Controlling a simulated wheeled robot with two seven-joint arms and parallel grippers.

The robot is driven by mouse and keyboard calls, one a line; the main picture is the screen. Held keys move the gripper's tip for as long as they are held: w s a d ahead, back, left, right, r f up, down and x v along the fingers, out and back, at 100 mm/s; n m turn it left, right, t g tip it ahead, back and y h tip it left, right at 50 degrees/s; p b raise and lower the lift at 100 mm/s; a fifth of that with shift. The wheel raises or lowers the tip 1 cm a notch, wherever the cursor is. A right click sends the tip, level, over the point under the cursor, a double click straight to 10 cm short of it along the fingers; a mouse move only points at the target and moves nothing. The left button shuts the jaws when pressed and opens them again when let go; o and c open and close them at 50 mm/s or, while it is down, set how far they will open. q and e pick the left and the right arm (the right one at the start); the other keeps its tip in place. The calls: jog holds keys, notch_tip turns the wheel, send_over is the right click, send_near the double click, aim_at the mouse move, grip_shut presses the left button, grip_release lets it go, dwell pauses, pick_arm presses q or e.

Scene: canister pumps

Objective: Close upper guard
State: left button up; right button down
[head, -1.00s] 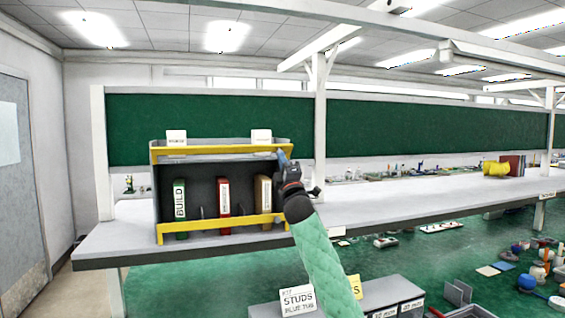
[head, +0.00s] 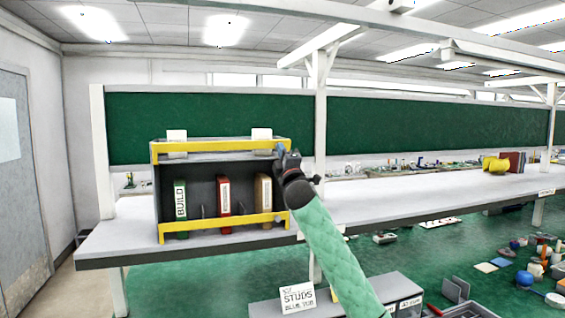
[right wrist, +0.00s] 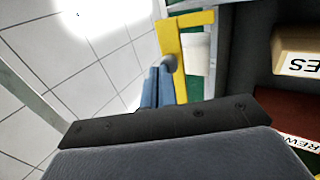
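A dark open-front cabinet (head: 164,200) stands on the left end of the shelf. Its yellow upper guard (head: 215,144) runs along the top front edge, clear of the opening below. In the right wrist view, the guard (right wrist: 184,48) shows as a yellow bar with a corner. My right gripper (head: 284,152) is at the guard's right end. Its blue fingers (right wrist: 158,88) lie close together beside the yellow bar, near a grey rounded end; whether they touch it is hard to tell. My left gripper is not in view.
A yellow lower guard (head: 222,228) crosses the cabinet's lower front. A green binder (head: 180,208), a red binder (head: 224,196) and a brown binder (head: 263,190) stand inside. A white post (head: 320,130) rises right of my gripper.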

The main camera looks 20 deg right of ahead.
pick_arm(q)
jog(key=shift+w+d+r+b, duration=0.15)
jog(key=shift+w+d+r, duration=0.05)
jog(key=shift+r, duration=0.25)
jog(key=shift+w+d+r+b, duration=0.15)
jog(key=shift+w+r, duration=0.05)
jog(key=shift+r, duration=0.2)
pick_arm(e)
jog(key=shift+w+r, duration=0.4)
jog(key=shift+r, duration=0.2)
jog(key=shift+w+r, duration=0.35)
jog(key=shift+r, duration=0.25)
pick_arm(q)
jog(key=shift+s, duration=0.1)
